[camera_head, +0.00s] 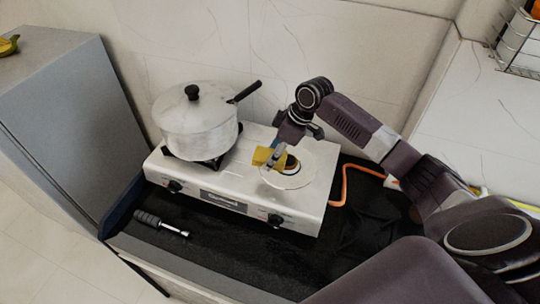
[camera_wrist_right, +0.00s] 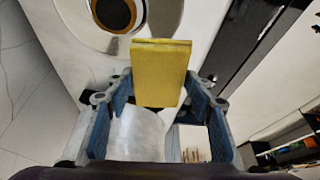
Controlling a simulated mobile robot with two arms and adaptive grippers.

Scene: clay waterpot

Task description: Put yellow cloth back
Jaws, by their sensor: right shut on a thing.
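A folded yellow cloth (camera_head: 262,156) is held by my right gripper (camera_head: 277,156) over the right burner of the stove. The cloth also shows in the right wrist view (camera_wrist_right: 160,72), standing out between the blue-sided fingers. The right gripper is shut on it. Whether the cloth touches the burner cannot be told. My left gripper is in neither view.
The white two-burner stove (camera_head: 204,189) carries a lidded metal pot (camera_head: 198,130) on its left burner. A grey-handled tool (camera_head: 160,223) lies on the black counter to the front left. An orange hose (camera_head: 346,180) runs right of the stove. A wire basket (camera_head: 515,55) stands upper right.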

